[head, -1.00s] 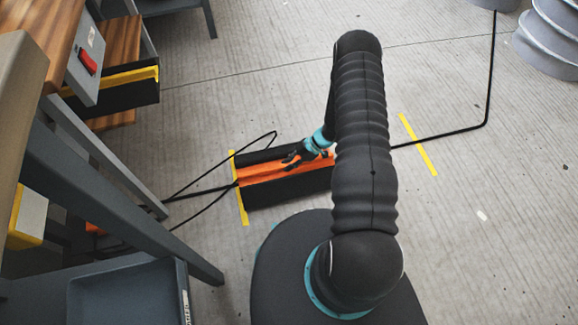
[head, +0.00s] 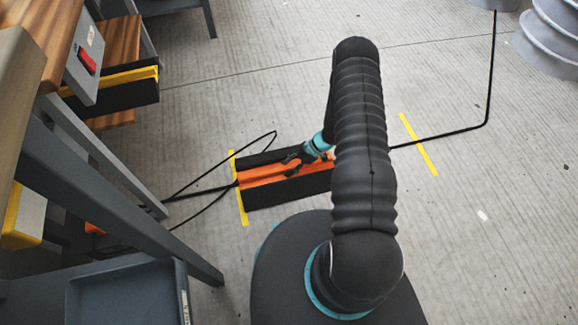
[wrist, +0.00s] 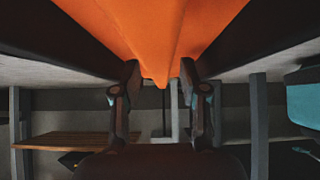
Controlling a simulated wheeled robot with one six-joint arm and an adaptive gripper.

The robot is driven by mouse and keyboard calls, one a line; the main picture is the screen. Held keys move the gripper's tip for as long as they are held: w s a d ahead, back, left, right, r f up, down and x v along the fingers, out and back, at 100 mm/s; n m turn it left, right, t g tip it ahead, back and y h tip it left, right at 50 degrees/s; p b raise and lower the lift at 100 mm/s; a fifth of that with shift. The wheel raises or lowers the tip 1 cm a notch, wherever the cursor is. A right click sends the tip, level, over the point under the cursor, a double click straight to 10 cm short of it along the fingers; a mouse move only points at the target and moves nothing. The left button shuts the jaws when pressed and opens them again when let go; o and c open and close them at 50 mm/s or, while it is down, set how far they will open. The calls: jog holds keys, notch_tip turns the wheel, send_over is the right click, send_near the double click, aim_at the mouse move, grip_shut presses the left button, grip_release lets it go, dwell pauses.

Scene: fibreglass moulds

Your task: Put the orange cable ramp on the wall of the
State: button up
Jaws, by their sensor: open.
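The orange cable ramp (head: 262,177), with black sloping sides, lies on the concrete floor in the head view. Its left end is at a yellow tape strip, and my arm hides its right end. My gripper (head: 291,164) is open, low over the ramp's middle. In the wrist view the orange centre of the ramp (wrist: 165,35) fills the upper middle. Its narrow tip shows between the spread fingers of my gripper (wrist: 160,72), with gaps on both sides. I cannot tell whether the fingers touch it. No wall is clearly identifiable.
A black cable (head: 440,135) runs along the floor on both sides of the ramp. A yellow tape strip (head: 418,145) lies to the right. A wooden bench with grey legs (head: 120,185) and a black-and-yellow piece (head: 125,90) stand at left.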

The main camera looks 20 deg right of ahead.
jog(key=v, duration=1.2)
jog(key=shift+p, duration=0.4)
jog(key=w+d+r+m+t+h, duration=0.2)
jog(key=w+r+t+h, duration=0.1)
jog(key=w+r, duration=0.55)
jog(key=w+d+r+m+t+h, duration=0.25)
jog(key=w+r, duration=0.35)
jog(key=r, duration=0.6)
notch_tip(320, 180, up, 19)
jog(key=s+d+m+t+h, duration=0.1)
jog(key=s+m+t+h, duration=0.1)
jog(key=m+t+h, duration=0.25)
jog(key=s+a+r+m+g+h, duration=0.25)
jog(key=s+r+m, duration=0.35)
jog(key=s+r, duration=0.75)
jog(key=s+a+m+y, duration=0.1)
jog(key=s+a, duration=0.2)
jog(key=s, duration=0.4)
jog(key=s+a+f+m+g+y, duration=0.1)
jog(key=s+a, duration=0.3)
jog(key=s, duration=0.3)
jog(key=s+a+m+g+y, duration=0.1)
jog(key=s+a, duration=0.3)
jog(key=s, duration=0.4)
jog(key=shift+a+f, duration=0.2)
jog(key=shift+a, duration=0.05)
jog(key=shift+y, duration=0.25)
